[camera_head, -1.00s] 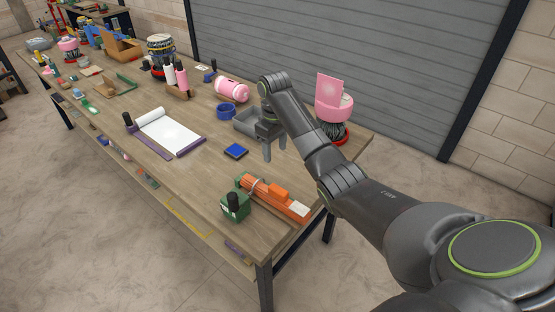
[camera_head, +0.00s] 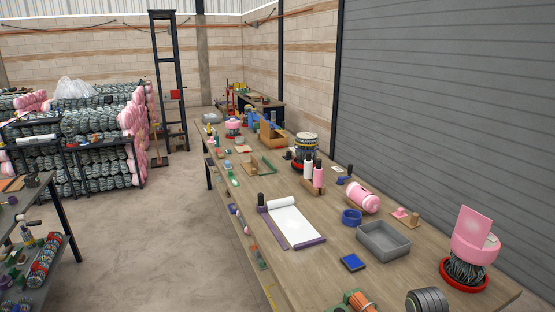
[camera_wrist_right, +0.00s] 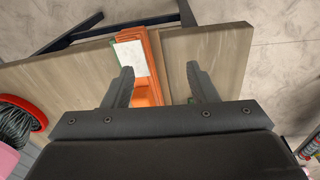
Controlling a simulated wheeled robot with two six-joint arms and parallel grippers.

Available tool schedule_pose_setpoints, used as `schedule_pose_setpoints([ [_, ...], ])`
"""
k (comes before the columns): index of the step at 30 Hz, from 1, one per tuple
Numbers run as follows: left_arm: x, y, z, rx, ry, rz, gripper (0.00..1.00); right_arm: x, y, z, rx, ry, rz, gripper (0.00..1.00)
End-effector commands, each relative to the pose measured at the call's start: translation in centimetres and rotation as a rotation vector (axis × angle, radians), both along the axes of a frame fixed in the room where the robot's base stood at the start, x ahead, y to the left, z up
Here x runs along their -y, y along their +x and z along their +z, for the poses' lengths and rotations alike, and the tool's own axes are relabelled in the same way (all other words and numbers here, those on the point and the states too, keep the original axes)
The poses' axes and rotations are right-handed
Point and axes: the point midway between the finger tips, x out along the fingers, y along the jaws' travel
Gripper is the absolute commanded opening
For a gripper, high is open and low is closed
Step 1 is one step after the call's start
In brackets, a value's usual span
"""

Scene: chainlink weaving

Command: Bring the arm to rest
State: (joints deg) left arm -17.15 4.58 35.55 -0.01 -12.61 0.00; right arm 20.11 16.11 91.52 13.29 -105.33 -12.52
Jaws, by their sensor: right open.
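My right gripper (camera_wrist_right: 162,82) is open in the right wrist view. Its two dark fingers are apart with nothing held between them. Below it, across the gap between the fingers, lies the orange tool with a white label (camera_wrist_right: 133,57) on the wooden table (camera_wrist_right: 212,50). My left gripper is in neither view.

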Motion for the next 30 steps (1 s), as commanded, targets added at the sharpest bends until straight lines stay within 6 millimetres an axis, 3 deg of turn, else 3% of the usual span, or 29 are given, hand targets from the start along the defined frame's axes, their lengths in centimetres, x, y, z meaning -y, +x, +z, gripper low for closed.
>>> schedule_pose_setpoints([
  [1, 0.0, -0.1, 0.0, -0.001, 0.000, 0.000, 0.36, -0.2, -2.2, -1.2, 0.010, 0.000, -0.015, 0.53],
  [6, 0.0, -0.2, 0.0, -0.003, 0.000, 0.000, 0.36, -0.6, -8.8, -3.4, 0.064, -0.002, -0.074, 0.53],
  [10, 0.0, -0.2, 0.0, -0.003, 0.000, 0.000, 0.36, -0.8, -13.9, -3.8, 0.108, -0.004, -0.130, 0.53],
  [15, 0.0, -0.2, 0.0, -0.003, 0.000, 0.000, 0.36, -1.1, -19.8, -3.0, 0.162, -0.007, -0.203, 0.53],
  [21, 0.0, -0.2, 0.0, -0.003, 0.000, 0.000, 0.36, -1.1, -24.1, -1.4, 0.208, -0.015, -0.265, 0.53],
  [30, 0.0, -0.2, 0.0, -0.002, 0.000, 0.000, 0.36, -1.0, -28.8, 1.3, 0.257, -0.031, -0.339, 0.53],
])
